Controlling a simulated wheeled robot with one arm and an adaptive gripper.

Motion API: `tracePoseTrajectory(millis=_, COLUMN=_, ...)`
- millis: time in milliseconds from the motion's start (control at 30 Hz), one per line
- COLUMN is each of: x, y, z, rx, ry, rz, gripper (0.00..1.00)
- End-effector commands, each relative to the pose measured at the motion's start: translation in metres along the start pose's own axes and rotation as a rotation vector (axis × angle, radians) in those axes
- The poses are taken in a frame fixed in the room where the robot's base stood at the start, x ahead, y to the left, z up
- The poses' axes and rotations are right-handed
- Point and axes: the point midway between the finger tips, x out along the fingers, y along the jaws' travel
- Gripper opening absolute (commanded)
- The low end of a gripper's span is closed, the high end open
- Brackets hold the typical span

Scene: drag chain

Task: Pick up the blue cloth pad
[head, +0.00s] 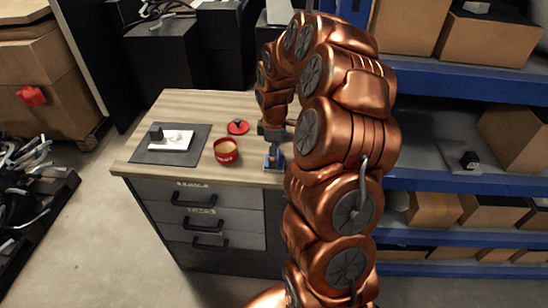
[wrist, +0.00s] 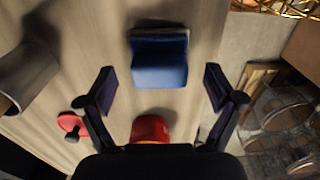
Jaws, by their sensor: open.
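The blue cloth pad (wrist: 160,62) lies on the wooden worktop in the wrist view, in the upper middle. It looks like a folded block with a greyer edge along its top side. My gripper (wrist: 158,85) is open, with one dark finger to each side of the pad's line. The fingers are apart from the pad and nothing is between them. In the head view my gripper (head: 273,147) is over the right part of the worktop, partly hidden by my copper arm. Bluish parts show at it there, but I cannot tell pad from gripper.
A red cup (head: 226,152) stands just left of my gripper, with a red lid (head: 238,127) behind it. A dark mat (head: 150,155) with a white item lies farther left on the worktop (head: 185,110). A grey cylinder (wrist: 28,72) shows at left in the wrist view.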

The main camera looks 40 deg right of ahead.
Motion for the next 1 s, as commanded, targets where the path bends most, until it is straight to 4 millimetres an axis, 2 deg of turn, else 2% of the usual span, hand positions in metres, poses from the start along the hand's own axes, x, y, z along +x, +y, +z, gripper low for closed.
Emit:
tracePoseTrajectory(millis=100, x=0.0084, y=-0.0001, z=0.0004, rx=0.001, ry=0.001, rz=0.000, gripper=0.92)
tracePoseTrajectory(millis=333, x=0.0104, y=0.0006, z=0.0000, rx=0.002, ry=0.002, rz=0.003, gripper=0.92)
tracePoseTrajectory(millis=1000, x=0.0111, y=0.0001, z=0.0000, rx=0.001, ry=0.002, rz=0.001, gripper=0.23)
